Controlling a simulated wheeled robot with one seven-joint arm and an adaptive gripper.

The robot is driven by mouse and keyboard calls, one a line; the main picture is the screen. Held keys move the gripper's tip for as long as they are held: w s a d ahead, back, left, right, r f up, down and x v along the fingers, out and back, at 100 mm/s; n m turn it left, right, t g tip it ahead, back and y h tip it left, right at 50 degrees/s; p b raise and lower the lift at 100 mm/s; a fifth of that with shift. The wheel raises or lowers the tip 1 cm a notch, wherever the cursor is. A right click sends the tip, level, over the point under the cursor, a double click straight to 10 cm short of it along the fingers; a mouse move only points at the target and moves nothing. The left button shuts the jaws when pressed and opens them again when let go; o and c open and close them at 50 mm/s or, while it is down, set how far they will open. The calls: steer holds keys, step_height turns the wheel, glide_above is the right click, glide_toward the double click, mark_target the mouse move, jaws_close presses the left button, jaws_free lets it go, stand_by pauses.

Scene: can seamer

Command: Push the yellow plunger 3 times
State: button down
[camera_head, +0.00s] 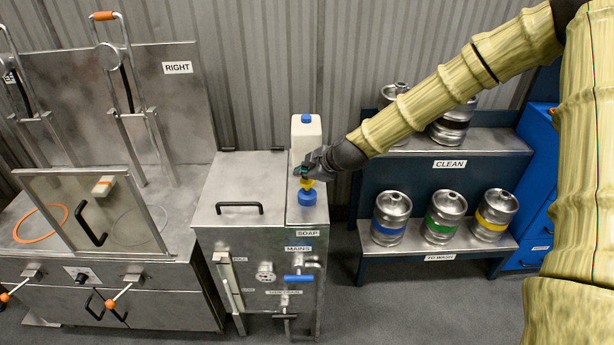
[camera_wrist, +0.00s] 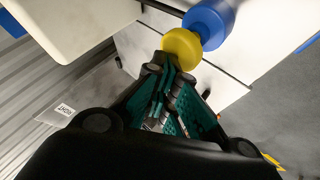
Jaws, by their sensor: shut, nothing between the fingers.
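In the wrist view the tips of my gripper (camera_wrist: 163,68) are at the plunger's near edge. They look to be touching it or very close; I cannot tell which.
A white bottle with a blue cap (camera_head: 306,142) stands behind my gripper. The steel cabinet (camera_head: 240,180) has a black handle on its lid. At right a shelf (camera_head: 455,143) holds several kegs. A seamer with a clear door (camera_head: 100,210) stands at left.

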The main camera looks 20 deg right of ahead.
mark_target(305, 181)
stand_by(0.5)
steer(key=shift+r+p, duration=0.3)
steer(key=shift+r, duration=0.05)
steer(key=shift+r+p, duration=1.9)
steer(key=shift+r, duration=1.1)
